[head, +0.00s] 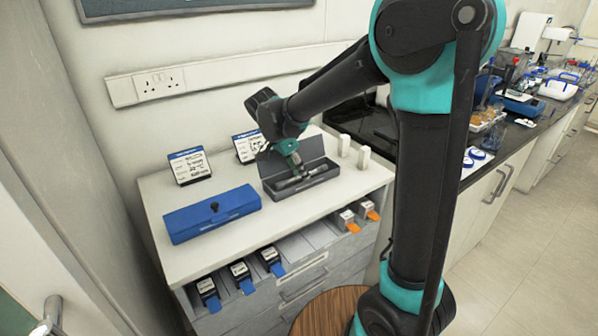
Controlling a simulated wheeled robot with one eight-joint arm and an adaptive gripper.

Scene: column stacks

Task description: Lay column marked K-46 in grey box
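The grey box (322,180) stands open on the white cabinet top, its lid tilted up at the back. My gripper (296,170) points down into it, its fingers small and partly hidden by the box and my wrist. A pale metallic rod, likely a column (288,183), shows low inside the box beside the fingertips. Its label is too small to read, so I cannot confirm K-46. I cannot tell whether my fingers hold it.
A closed blue box (213,214) is left of the grey box. Two label cards (190,166) stand behind. Two white blocks (344,145) are to the right. Below the front edge are slots with blue-tabbed (240,274) and orange-tabbed (347,218) items. A dark bench lies at right.

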